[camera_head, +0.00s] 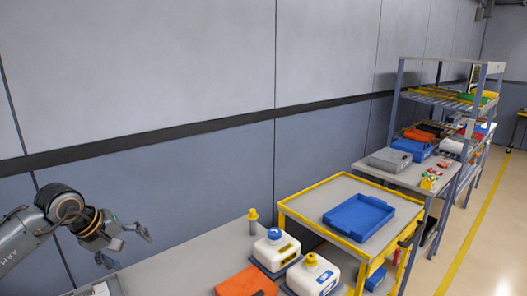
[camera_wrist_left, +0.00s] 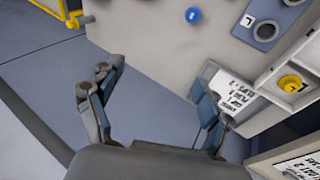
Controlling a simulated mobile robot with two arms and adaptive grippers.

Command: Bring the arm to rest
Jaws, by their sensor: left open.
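My left arm comes in at the lower left of the head view, bent, and its left gripper (camera_head: 125,247) hangs in the air by the blue-grey wall, left of the grey worktop (camera_head: 190,262). Its two fingers are spread and nothing is between them. My right gripper is not in either view.
Two white jugs, one blue-capped (camera_head: 276,250) and one yellow-capped (camera_head: 313,275), stand near an orange case (camera_head: 246,281) and a yellow-topped bottle (camera_head: 253,221). A yellow-edged cart (camera_head: 335,187) bears a blue tray (camera_head: 359,217). Shelving stands farther right.

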